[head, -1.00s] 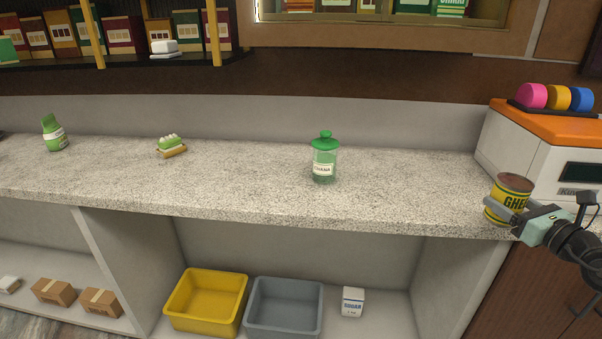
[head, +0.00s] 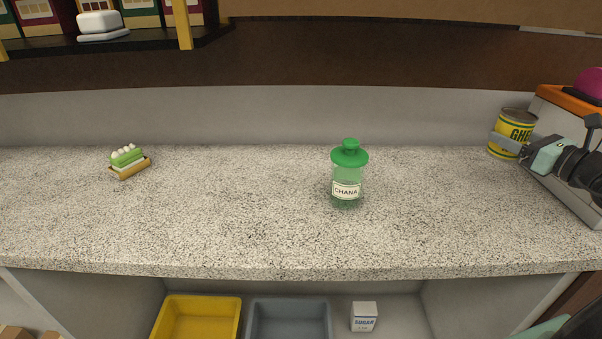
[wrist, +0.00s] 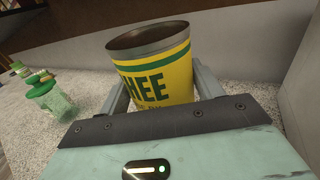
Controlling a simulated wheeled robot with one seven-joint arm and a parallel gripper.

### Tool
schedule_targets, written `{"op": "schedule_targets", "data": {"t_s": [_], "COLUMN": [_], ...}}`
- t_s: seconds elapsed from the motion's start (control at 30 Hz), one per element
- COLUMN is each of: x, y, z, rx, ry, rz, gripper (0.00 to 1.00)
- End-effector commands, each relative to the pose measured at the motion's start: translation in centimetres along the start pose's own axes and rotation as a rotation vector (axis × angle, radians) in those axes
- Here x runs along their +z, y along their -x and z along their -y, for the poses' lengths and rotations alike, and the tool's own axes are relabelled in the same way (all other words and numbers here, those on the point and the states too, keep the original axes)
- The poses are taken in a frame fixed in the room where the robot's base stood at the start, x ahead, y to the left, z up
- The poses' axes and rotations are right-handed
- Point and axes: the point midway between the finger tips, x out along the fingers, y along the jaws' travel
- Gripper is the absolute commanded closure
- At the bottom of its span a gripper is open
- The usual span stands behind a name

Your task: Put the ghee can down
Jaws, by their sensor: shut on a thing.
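The ghee can (head: 511,134) is a yellow can with a green band and dark lettering. It is at the right of the head view, in front of the white and orange machine's left side. My gripper (head: 509,146) is shut on the can, with a finger on each side of it. The can also fills the middle of the wrist view (wrist: 158,75), upright or slightly tilted there, with its dark top rim showing. Its base is hidden in the wrist view, and I cannot tell whether it touches the counter (head: 240,220).
A green-lidded chana jar (head: 347,176) stands mid-counter. A small brush-like green item on a wooden tray (head: 129,162) lies at the left. The orange-topped machine (head: 570,125) bounds the right. Counter between jar and can is clear. A yellow bin (head: 197,318) and a grey bin (head: 290,320) sit below.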

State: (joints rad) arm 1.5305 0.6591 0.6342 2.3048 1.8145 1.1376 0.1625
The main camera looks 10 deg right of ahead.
Motion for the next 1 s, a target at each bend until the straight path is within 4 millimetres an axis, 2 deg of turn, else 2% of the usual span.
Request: {"op": "schedule_targets", "data": {"t_s": [0.3,0.6,0.77,1.0], "x": [-0.1,-4.8,-6.0,-9.2], "y": [0.1,0.1,0.1,0.0], "z": [0.2,0.1,0.1,0.1], "rx": [0.000,0.001,0.001,0.001], "ry": [-0.001,-0.003,0.000,-0.001], "rz": [0.003,0.003,0.002,0.003], "gripper": [0.77,0.77,0.77,0.77]}}
